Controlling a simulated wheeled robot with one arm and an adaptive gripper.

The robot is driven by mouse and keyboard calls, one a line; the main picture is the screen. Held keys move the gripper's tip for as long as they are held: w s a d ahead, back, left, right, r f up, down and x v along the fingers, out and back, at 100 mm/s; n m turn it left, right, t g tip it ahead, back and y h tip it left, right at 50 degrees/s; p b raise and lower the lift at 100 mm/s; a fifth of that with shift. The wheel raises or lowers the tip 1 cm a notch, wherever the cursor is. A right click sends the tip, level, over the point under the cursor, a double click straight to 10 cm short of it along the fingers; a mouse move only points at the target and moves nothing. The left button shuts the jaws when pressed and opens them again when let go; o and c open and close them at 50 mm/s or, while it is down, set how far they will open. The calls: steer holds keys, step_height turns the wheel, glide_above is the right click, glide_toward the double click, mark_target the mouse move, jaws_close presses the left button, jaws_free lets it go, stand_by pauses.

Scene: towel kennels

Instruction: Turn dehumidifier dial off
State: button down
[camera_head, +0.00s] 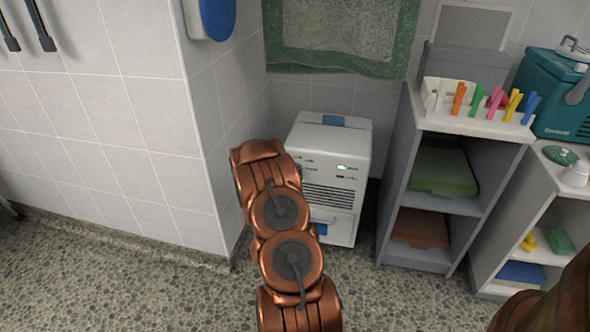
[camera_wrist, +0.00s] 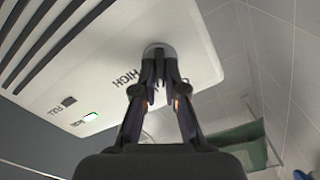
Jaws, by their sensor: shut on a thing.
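The dehumidifier (camera_head: 330,165) is a white box with a vented front, standing on the floor in the corner. In the head view my arm covers the left part of its front, so the dial and my gripper are hidden there. In the wrist view its white front panel (camera_wrist: 100,60) fills the upper left. My gripper (camera_wrist: 160,62) is shut on the round grey dial (camera_wrist: 158,50), with one finger on each side. The word HIGH reads beside the dial; other lettering is partly covered by the fingers.
A tiled wall corner (camera_head: 205,150) juts out on the left. A green towel (camera_head: 340,30) hangs above. The speckled floor (camera_head: 130,280) in front is clear.

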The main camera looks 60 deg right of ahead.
steer(key=shift+f+n+p, duration=0.1)
steer(key=shift+n+p, duration=1.75)
steer(key=shift+n, duration=0.95)
steer(key=c, duration=1.2)
jaws_free()
steer(key=shift+c, duration=0.2)
steer(key=v, duration=1.2)
